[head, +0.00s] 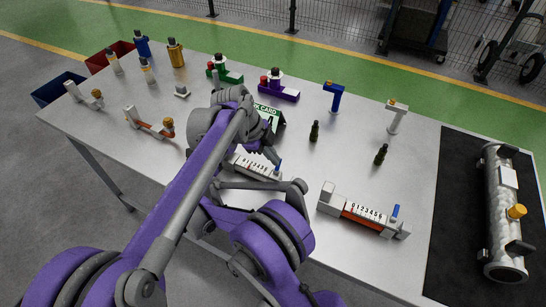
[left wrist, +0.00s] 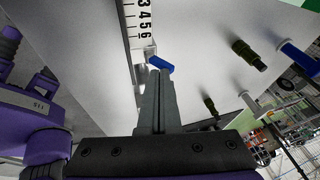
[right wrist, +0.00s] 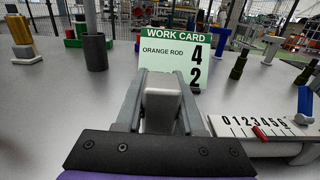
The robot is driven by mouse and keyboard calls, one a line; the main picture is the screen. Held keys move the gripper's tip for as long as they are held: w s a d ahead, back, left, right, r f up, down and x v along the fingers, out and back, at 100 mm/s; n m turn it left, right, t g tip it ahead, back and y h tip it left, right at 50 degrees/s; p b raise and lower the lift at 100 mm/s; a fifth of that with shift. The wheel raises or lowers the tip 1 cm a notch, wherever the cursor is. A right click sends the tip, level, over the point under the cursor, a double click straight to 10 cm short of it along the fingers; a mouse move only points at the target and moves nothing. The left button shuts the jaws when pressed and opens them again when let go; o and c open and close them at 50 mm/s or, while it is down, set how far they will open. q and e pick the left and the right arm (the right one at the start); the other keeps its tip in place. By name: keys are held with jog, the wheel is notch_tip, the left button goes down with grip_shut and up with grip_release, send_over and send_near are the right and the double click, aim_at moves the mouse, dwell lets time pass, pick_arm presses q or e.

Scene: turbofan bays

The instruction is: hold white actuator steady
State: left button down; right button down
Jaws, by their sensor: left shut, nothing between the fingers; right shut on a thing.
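The white actuator (head: 252,168) lies on the table with a number scale along it, partly hidden by my arms. Its scale (right wrist: 262,128) shows a red marker in the right wrist view. A blue tab (left wrist: 160,63) is at its end. My left gripper (left wrist: 156,75) is shut and empty, its tips right by the blue tab; whether they touch I cannot tell. It also shows in the head view (head: 275,157). My right gripper (right wrist: 162,85) is shut on a pale block (right wrist: 162,103), which seems to be the actuator's other end. The head view hides this grip.
A green work card (right wrist: 175,65) reading "ORANGE ROD 4 2" stands just beyond. A second scaled actuator (head: 362,212) with an orange rod lies to the right. Dark bottle-like parts (head: 314,131) and a blue T-shaped stand (head: 334,97) stand behind. A metal cylinder (head: 500,210) lies on the black mat.

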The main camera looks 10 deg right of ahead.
pick_arm(q)
jog(key=shift+w, duration=0.1)
jog(key=shift+w+d+f+n+g+y, duration=0.15)
jog(key=shift+w+d+f+g+y, duration=0.15)
jog(key=shift+w+d+g+y, duration=0.3)
jog(key=shift+w+d+f+n+g+y, duration=0.15)
jog(key=shift+w+d+f+g+y, duration=0.2)
jog(key=shift+w+d+g, duration=0.3)
jog(key=shift+w, duration=0.25)
jog(key=shift+s+a, duration=0.1)
jog(key=shift+a, duration=0.05)
jog(key=shift+s+a+f, duration=0.1)
jog(key=shift+s+a, duration=0.3)
jog(key=shift+s, duration=0.15)
jog(key=v, duration=0.7)
jog(key=shift+r, duration=0.3)
jog(key=shift+w, duration=0.1)
pick_arm(e)
jog(key=shift+c, duration=2.2)
grip_release()
